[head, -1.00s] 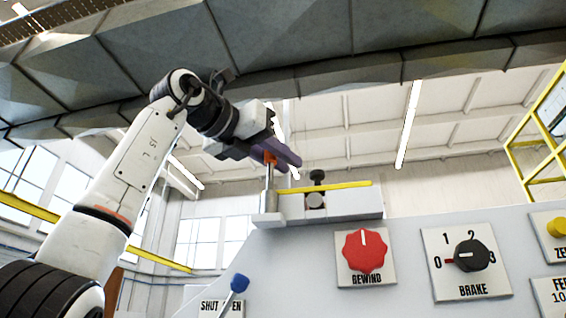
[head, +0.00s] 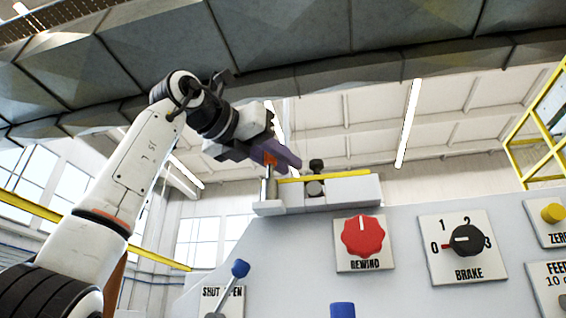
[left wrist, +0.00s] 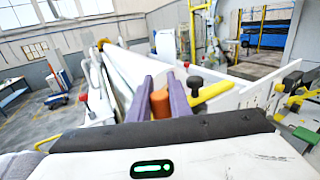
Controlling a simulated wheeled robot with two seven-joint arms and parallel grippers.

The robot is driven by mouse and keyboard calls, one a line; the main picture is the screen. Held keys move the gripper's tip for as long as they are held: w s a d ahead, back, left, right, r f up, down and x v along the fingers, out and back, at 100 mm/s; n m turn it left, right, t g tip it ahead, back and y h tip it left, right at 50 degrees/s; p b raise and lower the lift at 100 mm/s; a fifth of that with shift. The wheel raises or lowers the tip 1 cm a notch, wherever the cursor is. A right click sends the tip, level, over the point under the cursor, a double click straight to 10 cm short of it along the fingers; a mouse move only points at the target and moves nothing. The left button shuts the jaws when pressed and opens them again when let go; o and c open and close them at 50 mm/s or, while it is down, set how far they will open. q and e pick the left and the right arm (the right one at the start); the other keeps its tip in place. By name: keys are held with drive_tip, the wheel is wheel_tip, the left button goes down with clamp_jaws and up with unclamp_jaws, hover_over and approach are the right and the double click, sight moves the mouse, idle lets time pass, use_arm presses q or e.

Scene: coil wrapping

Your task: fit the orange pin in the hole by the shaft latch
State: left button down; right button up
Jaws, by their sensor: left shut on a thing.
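My left gripper (head: 282,158) has purple fingers and is shut on the orange head of the pin (head: 270,159). In the head view the pin's metal shank (head: 270,187) stands upright below the fingers, its lower end at the grey block on top of the machine. I cannot see the hole or tell how deep the shank sits. The shaft latch, a yellow bar (head: 345,175) with a black knob (head: 316,165), lies just right of the pin. In the left wrist view the orange head (left wrist: 160,103) is between the two fingers. My right gripper is not in view.
Below the block, the machine's grey front carries a red rewind knob (head: 362,236), a black brake dial (head: 467,240) and a blue-tipped lever (head: 240,268). A large dark grey beam (head: 330,45) crosses overhead. A yellow railing (head: 540,140) stands at the right.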

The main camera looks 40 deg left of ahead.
sight(266, 159)
use_arm(q)
drive_tip(key=shift+f+b, duration=0.55)
drive_tip(key=shift+f, duration=0.15)
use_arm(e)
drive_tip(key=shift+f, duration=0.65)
use_arm(q)
drive_tip(key=c, duration=1.6)
unclamp_jaws()
drive_tip(key=shift+o, duration=0.2)
drive_tip(key=shift+s, duration=0.7)
drive_tip(key=s, duration=0.3)
drive_tip(key=s+b, duration=0.1)
drive_tip(key=s, duration=0.2)
drive_tip(key=s+a, duration=0.1)
drive_tip(key=s, duration=0.2)
drive_tip(key=shift+b, duration=0.35)
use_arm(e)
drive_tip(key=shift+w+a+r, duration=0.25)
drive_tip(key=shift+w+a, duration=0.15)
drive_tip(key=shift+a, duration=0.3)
